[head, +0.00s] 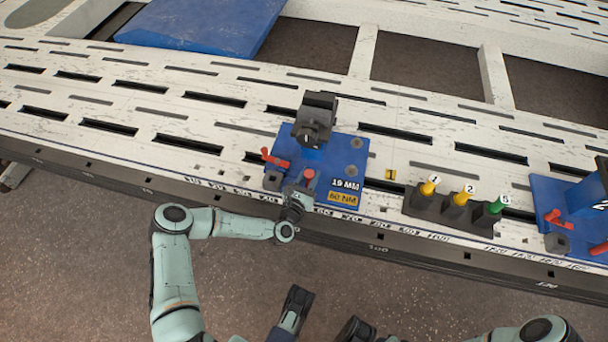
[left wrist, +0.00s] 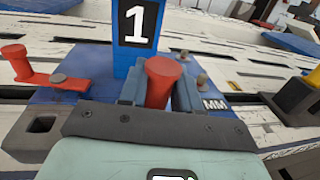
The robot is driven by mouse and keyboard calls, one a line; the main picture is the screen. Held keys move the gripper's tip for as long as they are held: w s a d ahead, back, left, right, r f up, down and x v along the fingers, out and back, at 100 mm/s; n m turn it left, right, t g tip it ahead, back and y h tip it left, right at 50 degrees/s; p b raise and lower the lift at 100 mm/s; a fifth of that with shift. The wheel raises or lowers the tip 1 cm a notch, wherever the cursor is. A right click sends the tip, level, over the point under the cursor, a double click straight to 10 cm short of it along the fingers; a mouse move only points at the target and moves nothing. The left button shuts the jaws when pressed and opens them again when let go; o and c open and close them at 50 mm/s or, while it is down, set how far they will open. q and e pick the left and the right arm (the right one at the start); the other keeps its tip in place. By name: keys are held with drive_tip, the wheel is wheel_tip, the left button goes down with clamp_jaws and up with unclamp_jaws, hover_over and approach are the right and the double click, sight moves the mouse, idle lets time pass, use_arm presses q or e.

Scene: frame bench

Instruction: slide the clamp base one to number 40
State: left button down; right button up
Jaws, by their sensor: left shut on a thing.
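Clamp base one is a blue plate (head: 345,168) with a dark grey clamp head on a post, lying on the white slotted bench top (head: 225,178). Its labels read "19 MM" and "60 NM". In the left wrist view its blue post (left wrist: 127,62) carries a white "1". A red knob (head: 309,176) stands at its front edge. My left gripper (head: 300,192) is shut on this knob, one finger on each side in the left wrist view (left wrist: 160,90). Part of my right arm shows at the bottom of the head view; its finger state is unclear.
Right of the base, a dark holder (head: 449,211) carries yellow and green pegs marked 1, 2 and 5. A second blue base (head: 560,198) is at the far right. A red lever (head: 274,158) is on base one's left. A printed scale runs along the bench's front edge.

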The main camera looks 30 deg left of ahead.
use_arm(q)
drive_tip(key=shift+a+r, duration=0.15)
drive_tip(key=c, duration=0.9)
unclamp_jaws()
drive_tip(key=shift+s, duration=0.1)
drive_tip(key=s+p, duration=0.1)
drive_tip(key=s, duration=0.3)
drive_tip(key=s+p, duration=0.1)
drive_tip(key=s, duration=0.4)
drive_tip(key=s+d, duration=0.1)
drive_tip(key=s, duration=0.3)
drive_tip(key=shift+s+p, duration=0.15)
drive_tip(key=shift+p, duration=0.25)
use_arm(e)
drive_tip(key=w+r+t, duration=0.2)
drive_tip(key=w+r, duration=0.3)
drive_tip(key=shift+w+a, duration=0.2)
drive_tip(key=shift+a, duration=0.25)
